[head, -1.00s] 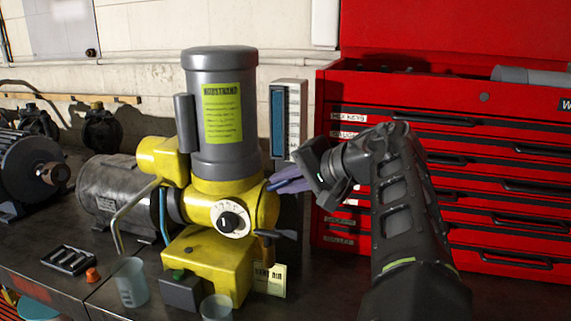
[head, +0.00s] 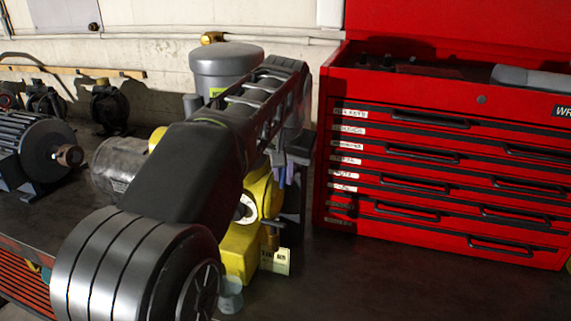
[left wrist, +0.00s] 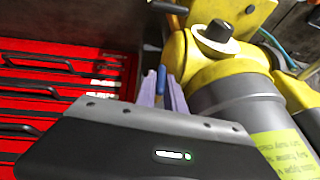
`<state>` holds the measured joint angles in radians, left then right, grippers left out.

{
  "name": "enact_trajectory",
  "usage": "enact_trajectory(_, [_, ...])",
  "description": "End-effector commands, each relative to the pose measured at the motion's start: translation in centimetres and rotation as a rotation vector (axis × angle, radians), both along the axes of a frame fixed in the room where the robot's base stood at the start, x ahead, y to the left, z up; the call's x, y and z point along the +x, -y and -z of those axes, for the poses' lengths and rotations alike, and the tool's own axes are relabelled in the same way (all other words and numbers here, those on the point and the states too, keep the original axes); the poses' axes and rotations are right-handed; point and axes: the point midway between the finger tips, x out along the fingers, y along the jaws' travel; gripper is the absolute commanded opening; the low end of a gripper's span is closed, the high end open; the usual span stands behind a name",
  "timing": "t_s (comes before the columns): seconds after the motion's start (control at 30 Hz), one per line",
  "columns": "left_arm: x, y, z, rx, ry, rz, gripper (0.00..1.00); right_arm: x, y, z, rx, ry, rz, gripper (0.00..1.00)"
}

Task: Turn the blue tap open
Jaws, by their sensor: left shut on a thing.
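My left gripper (head: 281,172) reaches over from the left, its arm covering much of the yellow and grey motor unit (head: 226,62). In the left wrist view its two purple fingers (left wrist: 162,92) are shut on a slim blue handle (left wrist: 161,78), which I take to be the blue tap. The handle lies between the fingers, beside the yellow housing (left wrist: 205,68). In the head view the tap is hidden by my arm and gripper. My right gripper is not in view.
A brass fitting (head: 269,239) with a label card (head: 275,262) is low on the unit. A clear cup (head: 231,296) stands in front. A red tool chest (head: 440,180) is close on the right. The bench front right (head: 400,285) is clear.

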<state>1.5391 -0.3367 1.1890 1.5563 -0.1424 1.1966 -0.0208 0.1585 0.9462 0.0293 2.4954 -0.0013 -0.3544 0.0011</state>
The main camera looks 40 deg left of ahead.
Motion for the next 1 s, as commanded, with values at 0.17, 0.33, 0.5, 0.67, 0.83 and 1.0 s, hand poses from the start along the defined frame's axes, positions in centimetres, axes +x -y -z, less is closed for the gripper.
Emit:
enact_trajectory(0.17, [0.05,0.05,-0.08,-0.066,0.025,0.005,0.0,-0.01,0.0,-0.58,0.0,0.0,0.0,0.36])
enact_trajectory(0.33, [0.0,-0.04,0.0,-0.09,0.032,0.003,0.0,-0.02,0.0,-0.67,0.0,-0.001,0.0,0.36])
enact_trajectory(0.5, [-0.01,-0.08,0.03,-0.093,0.033,0.002,0.0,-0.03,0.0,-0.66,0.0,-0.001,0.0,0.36])
enact_trajectory(0.67, [-0.02,-0.09,0.04,-0.092,0.033,0.002,0.0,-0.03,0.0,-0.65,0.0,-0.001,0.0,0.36])
enact_trajectory(0.83, [-0.03,-0.11,0.03,-0.091,0.033,0.001,0.25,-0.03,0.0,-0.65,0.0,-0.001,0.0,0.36])
enact_trajectory(1.0, [-0.05,-0.15,0.01,-0.092,0.033,0.0,0.35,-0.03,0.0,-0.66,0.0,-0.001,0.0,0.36])
